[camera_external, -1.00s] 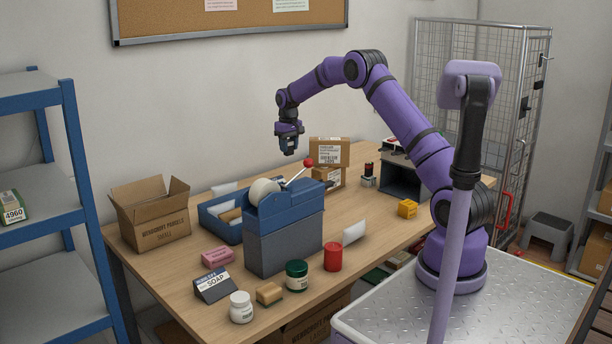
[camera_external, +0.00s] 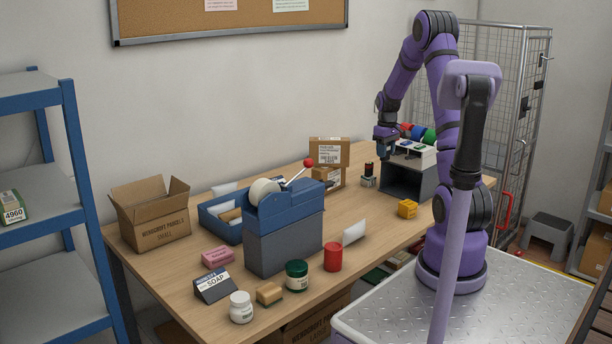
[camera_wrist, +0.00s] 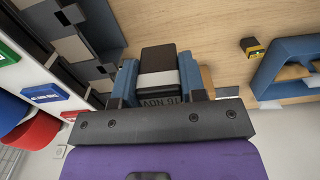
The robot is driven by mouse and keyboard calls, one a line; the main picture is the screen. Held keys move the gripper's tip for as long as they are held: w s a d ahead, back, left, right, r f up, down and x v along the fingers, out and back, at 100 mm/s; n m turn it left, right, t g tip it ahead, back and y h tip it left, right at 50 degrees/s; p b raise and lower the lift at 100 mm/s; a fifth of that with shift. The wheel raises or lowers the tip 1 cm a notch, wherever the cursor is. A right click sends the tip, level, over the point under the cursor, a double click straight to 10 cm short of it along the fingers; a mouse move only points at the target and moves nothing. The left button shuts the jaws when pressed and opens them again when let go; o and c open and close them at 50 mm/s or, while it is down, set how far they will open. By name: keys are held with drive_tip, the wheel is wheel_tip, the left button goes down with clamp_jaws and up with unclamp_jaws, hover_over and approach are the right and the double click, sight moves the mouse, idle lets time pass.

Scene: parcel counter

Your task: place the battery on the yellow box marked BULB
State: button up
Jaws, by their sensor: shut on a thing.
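My gripper (camera_external: 385,138) is in front of the left side of a dark, white-topped cabinet, above the table. In the wrist view its blue fingers (camera_wrist: 160,84) are shut on a dark block with a pale band and partly hidden lettering, which I take to be the battery (camera_wrist: 158,58). A small yellow box (camera_external: 407,209) sits on the table's right part, below and right of the gripper; its marking is too small to read.
The cabinet (camera_external: 406,183) stands close to my gripper, with red, green and blue round items behind it. Cardboard boxes (camera_external: 329,152) and a small dark-topped item (camera_external: 368,175) are to the left. A blue tape dispenser (camera_external: 285,235) stands mid-table. Table around the yellow box is mostly clear.

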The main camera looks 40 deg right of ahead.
hover_over(408, 203)
drive_tip(key=shift+d+f, duration=0.1)
drive_tip(key=shift+f, duration=6.65)
drive_tip(key=shift+f, duration=0.1)
drive_tip(key=o, duration=0.9)
drive_tip(key=shift+o, duration=0.3)
